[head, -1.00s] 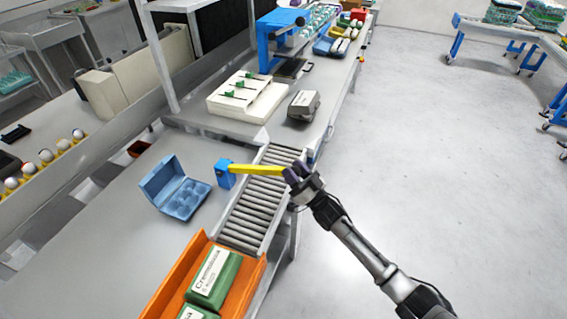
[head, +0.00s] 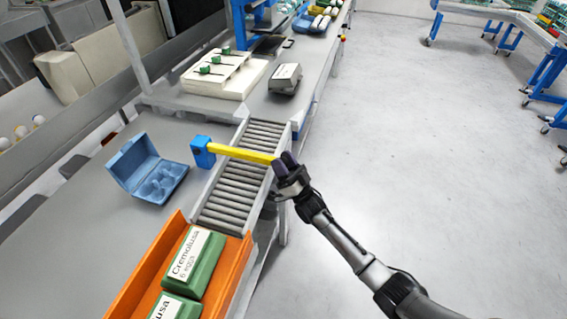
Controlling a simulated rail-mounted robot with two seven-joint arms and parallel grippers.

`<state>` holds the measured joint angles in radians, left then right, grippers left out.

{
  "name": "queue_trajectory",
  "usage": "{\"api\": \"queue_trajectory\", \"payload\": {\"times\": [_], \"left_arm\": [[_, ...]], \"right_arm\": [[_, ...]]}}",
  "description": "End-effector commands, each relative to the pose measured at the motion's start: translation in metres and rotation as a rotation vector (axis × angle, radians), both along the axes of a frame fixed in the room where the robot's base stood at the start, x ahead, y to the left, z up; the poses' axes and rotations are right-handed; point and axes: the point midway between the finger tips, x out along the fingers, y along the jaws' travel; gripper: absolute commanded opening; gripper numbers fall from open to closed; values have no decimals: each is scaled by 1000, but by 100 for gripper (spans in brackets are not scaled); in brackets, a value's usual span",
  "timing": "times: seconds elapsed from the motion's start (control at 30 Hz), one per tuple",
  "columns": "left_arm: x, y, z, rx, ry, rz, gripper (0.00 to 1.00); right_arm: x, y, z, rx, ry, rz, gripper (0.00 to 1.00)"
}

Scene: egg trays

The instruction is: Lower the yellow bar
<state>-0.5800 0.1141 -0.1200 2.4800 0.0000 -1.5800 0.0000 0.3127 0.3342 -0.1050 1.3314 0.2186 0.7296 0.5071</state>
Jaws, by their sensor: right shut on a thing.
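The yellow bar (head: 240,153) reaches out from a blue post (head: 203,152) and lies across above the roller conveyor (head: 236,185). My right gripper (head: 281,163) is at the bar's free right end and is shut on it. The fingers hide the tip of the bar. The bar looks about level, slightly lower at its right end in the picture. My left gripper is not in the head view.
An open blue egg box (head: 150,175) stands left of the conveyor. An orange tray (head: 150,268) with green egg boxes (head: 195,262) is at the conveyor's near end. A grey egg box (head: 285,79) and a white block (head: 222,76) are behind. The floor on the right is clear.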

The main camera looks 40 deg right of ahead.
Motion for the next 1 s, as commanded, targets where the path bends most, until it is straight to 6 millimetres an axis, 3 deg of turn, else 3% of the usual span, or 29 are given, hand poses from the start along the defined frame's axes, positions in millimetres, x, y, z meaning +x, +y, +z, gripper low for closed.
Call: {"api": "queue_trajectory", "payload": {"times": [0.03,0.27,0.3,0.5,0.8,1.0], "left_arm": [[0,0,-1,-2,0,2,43],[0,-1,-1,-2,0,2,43],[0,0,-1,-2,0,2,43],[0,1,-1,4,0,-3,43],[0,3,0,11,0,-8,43],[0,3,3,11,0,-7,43]], "right_arm": [[1,0,-12,-1,30,-5,0],[0,0,-13,-1,31,-5,0],[0,0,-14,0,32,-5,44],[0,0,-10,0,24,-3,63],[-1,-1,-8,0,17,-3,65],[-17,-3,-24,0,20,-3,65]]}}
